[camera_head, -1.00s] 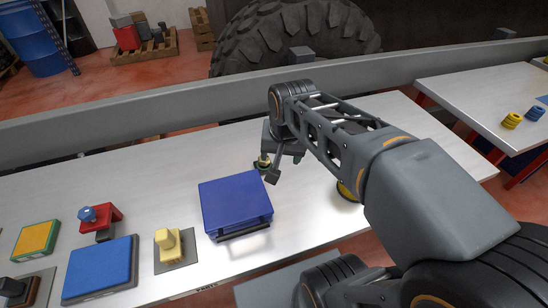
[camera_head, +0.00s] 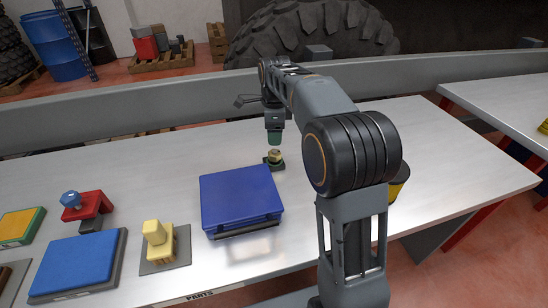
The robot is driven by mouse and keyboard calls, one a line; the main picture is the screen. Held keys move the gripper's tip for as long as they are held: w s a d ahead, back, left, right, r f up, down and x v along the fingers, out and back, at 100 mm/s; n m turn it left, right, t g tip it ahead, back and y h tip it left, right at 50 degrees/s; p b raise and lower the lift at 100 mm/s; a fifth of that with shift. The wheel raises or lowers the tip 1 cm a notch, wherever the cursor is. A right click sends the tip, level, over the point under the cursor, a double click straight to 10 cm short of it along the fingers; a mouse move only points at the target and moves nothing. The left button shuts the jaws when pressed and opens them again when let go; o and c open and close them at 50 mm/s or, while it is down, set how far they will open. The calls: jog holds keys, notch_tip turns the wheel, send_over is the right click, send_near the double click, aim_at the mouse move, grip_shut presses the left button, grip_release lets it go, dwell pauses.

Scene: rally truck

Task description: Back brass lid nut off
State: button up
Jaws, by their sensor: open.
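A small brass nut (camera_head: 275,155) sits on a dark green base (camera_head: 274,166) on the pale bench, just behind the right rear corner of a blue box (camera_head: 240,198). My gripper (camera_head: 274,142) points straight down a little above the nut, apart from it. Its fingertips look dark green and small; the gap between them is hard to make out. It is open and nothing shows held in it. The nut's thread and underside are too small to see.
To the left are a yellow block (camera_head: 158,240) on a grey plate, a flat blue pad (camera_head: 78,262) and a red bracket (camera_head: 88,205) with a blue knob. A yellow-and-black round thing (camera_head: 398,184) is partly hidden behind my arm. Bench behind the blue box is clear.

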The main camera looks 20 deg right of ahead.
aim_at(274, 152)
notch_tip(274, 152, down, 9)
jog(key=shift+f+b, duration=0.1)
jog(key=shift+b, duration=0.7)
jog(key=c, duration=0.9)
